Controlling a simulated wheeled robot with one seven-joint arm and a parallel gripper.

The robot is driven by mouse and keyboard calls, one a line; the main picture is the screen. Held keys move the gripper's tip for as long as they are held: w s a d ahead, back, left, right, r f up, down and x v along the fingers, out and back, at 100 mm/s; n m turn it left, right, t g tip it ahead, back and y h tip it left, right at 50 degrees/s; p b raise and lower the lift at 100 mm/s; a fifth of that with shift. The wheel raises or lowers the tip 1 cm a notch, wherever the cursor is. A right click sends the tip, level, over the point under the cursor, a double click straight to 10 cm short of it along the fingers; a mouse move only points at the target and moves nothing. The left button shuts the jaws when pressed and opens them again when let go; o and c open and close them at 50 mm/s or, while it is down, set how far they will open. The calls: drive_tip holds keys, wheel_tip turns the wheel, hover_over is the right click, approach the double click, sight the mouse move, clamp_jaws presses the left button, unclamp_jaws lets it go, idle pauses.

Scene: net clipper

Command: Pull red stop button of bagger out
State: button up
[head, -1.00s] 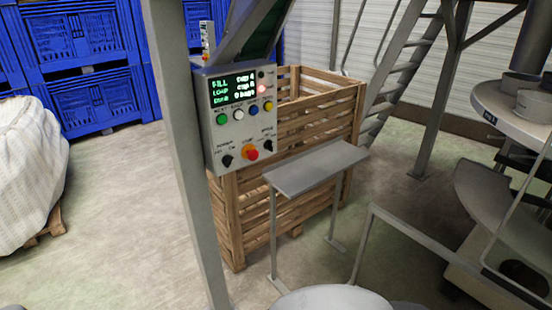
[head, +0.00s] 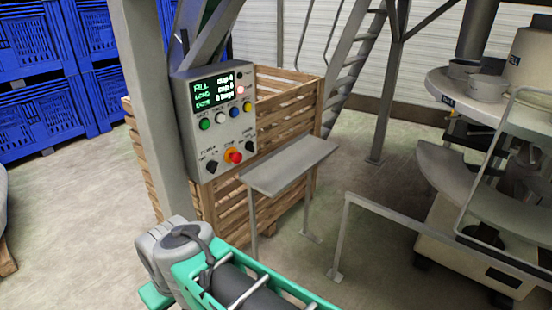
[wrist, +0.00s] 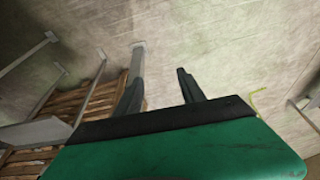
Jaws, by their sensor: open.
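The red stop button (head: 235,157) sits on a yellow base at the lower middle of the grey bagger control box (head: 190,146), between two black knobs. Whether it is pressed in or out cannot be told at this size. My gripper (wrist: 160,88) shows in the wrist view with two dark fingers apart and nothing between them. It points towards the concrete floor, with the crate at its left. The button is not in the wrist view, and the fingers cannot be made out in the head view.
A wooden crate (head: 290,116) stands behind the box, with a grey shelf (head: 290,165) in front of its side. A grey post (head: 152,100) stands left of the box. A grey rail (head: 420,232) and round machine (head: 440,172) are at right.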

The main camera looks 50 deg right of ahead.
drive_tip(key=shift+o, duration=1.2)
drive_tip(key=w+d+f+m+b, duration=0.1)
drive_tip(key=w+d+f+b, duration=0.1)
drive_tip(key=w+d, duration=0.3)
drive_tip(key=shift+w+d+f+m, duration=0.3)
drive_tip(key=shift+d+f, duration=0.5)
drive_tip(key=shift+f, duration=0.05)
drive_tip(key=w+d+t+y+b, duration=0.2)
drive_tip(key=w+d+t, duration=0.3)
drive_tip(key=w+d, duration=0.75)
drive_tip(key=m+t+h, duration=0.1)
drive_tip(key=t+h, duration=0.1)
drive_tip(key=t, duration=0.8)
approach(240, 159)
drive_tip(key=w, duration=0.8)
drive_tip(key=shift+w+a+r, duration=0.15)
drive_tip(key=shift+w+r, duration=0.05)
drive_tip(key=shift+w, duration=0.45)
